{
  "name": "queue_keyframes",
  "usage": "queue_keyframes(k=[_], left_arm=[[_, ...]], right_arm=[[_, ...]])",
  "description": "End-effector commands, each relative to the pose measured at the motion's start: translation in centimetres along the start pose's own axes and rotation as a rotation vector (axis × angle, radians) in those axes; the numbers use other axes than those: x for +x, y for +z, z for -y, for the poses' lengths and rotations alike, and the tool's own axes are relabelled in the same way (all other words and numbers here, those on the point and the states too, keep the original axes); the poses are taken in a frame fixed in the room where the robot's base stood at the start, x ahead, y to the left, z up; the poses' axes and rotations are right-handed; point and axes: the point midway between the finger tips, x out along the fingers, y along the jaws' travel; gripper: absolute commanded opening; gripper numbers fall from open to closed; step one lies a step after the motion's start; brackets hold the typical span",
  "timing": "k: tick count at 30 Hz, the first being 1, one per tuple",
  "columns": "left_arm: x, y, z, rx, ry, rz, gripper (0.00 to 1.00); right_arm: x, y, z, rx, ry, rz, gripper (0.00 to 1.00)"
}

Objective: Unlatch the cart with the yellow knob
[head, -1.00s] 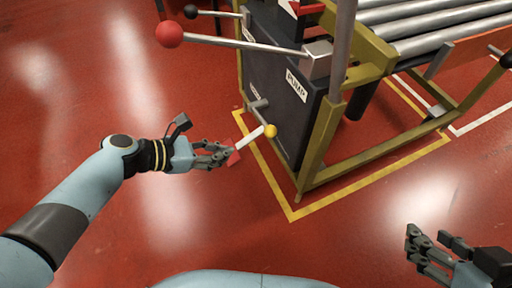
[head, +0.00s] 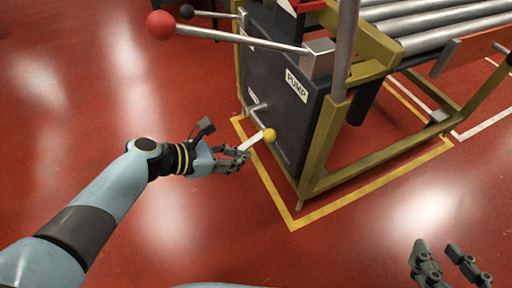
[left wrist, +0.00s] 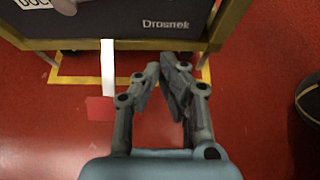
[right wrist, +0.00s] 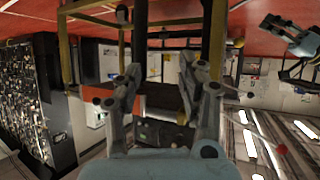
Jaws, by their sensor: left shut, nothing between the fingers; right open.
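The yellow knob (head: 269,135) sits on the end of a short grey rod (head: 258,115) on the lower side of the dark pump box (head: 290,100). My left gripper (head: 243,155) is shut and empty, just left of and below the knob, apart from it as far as I can tell. In the left wrist view, the gripper (left wrist: 165,78) points at the box, and the knob is not clearly seen. A white strip (left wrist: 108,65) with a red end piece (left wrist: 100,110) lies left of its fingers. My right gripper (head: 446,258) is open and empty at the lower right; it also shows in the right wrist view (right wrist: 158,80).
A long lever with a red ball (head: 160,25) juts left from the cart's top; another has a black ball (head: 187,11). The olive cart frame (head: 325,140) and rollers (head: 440,30) stand right. Yellow tape (head: 375,180) outlines the floor. Open floor lies left.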

Motion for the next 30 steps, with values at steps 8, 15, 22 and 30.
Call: queue_keyframes(k=[8,15,22,30], left_arm=[[1.5,-0.1,0.0,-0.001,0.000,-0.001,0.00],[2.8,-0.1,0.0,0.000,0.000,-0.001,0.00],[4.0,-0.1,0.0,0.000,0.000,-0.001,0.00],[3.8,2.2,-0.1,0.004,0.003,0.001,0.00]], right_arm=[[1.8,-6.2,-0.2,-0.021,0.001,-0.225,0.40],[2.3,-11.5,-0.2,-0.040,0.000,-0.421,0.40],[1.9,-16.5,-0.2,-0.059,-0.002,-0.616,0.40],[1.2,-19.3,-0.1,-0.071,-0.003,-0.727,0.40]])
